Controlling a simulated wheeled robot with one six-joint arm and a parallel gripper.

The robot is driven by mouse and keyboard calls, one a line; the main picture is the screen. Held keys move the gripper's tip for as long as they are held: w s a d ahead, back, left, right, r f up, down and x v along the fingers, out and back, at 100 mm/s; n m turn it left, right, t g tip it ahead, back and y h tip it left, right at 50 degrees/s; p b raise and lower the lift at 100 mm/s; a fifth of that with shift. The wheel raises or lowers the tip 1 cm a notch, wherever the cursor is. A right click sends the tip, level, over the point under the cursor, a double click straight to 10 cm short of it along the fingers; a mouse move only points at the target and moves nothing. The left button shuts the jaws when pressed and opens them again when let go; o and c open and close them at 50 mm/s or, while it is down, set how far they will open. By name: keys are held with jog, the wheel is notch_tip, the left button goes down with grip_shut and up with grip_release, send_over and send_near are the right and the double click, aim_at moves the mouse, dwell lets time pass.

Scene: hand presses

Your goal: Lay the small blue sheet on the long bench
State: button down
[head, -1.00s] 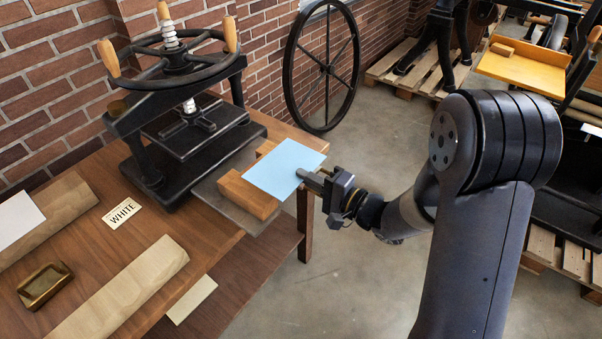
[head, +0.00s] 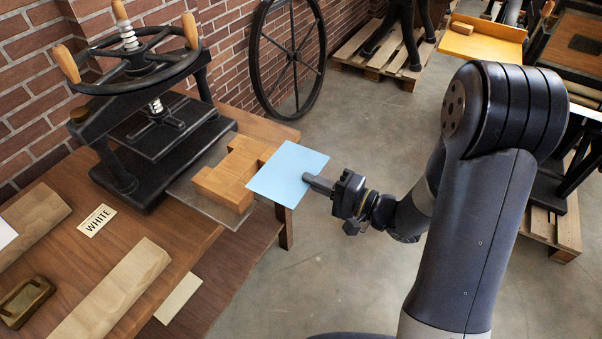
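The small blue sheet (head: 287,173) is held out flat in the air, off the right side of the wooden block piece by the press. My gripper (head: 310,181) is shut on the sheet's right edge. The sheet's left corner overlaps the wooden block in the picture; I cannot tell whether they touch. The brown wooden bench (head: 128,240) with the press stands at left. Whether it is the long bench I cannot tell.
A black screw press (head: 155,140) stands on the bench. A U-shaped wooden block (head: 226,186) sits on a grey plate in front of it. A WHITE label (head: 97,220), wooden planks (head: 112,290) and a brass tray (head: 25,303) lie nearby. Open floor (head: 290,280) is at centre.

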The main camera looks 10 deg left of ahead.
jog(key=p+v, duration=0.1)
jog(key=v, duration=0.6)
jog(key=shift+d, duration=0.2)
dwell(0.4)
